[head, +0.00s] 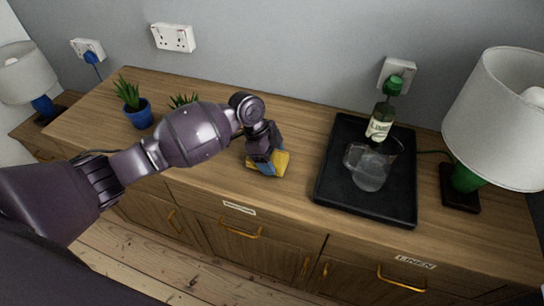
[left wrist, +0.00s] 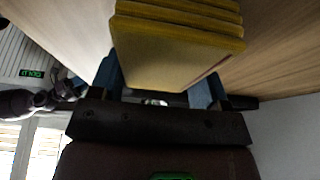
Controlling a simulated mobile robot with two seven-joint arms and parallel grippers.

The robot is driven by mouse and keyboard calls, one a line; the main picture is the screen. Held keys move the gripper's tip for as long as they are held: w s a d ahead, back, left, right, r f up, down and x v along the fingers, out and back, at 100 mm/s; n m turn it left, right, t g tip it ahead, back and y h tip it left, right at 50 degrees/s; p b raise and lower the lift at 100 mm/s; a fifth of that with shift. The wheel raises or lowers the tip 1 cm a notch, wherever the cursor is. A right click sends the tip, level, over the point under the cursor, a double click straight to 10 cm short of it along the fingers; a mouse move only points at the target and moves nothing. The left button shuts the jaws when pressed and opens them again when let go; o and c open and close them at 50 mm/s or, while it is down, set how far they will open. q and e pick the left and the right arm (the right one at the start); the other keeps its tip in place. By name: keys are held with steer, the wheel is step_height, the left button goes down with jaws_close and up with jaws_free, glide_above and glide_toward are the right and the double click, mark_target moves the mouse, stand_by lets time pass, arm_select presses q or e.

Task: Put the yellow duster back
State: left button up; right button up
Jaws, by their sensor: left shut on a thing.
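The yellow duster (head: 282,163) is a thick folded yellow cloth. My left gripper (head: 266,161) is shut on it, with blue fingertips on either side, over the front middle of the wooden sideboard (head: 300,140). In the left wrist view, the layered folds of the duster (left wrist: 175,50) stand between the blue fingers of my left gripper (left wrist: 158,88). I cannot tell whether the duster touches the wood. In the left wrist view, part of my right arm shows small at the left edge, its gripper (left wrist: 66,82) unclear.
Potted plants (head: 139,113) stand left. The drawers below are shut, one labelled LINEN (head: 415,262); the other label (head: 239,208) is unreadable.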

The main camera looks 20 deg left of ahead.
arm_select(q)
steer(key=o, duration=0.8)
steer(key=shift+f, duration=0.1)
steer(key=p+v, duration=0.1)
steer(key=v, duration=1.1)
steer(key=shift+p, duration=0.35)
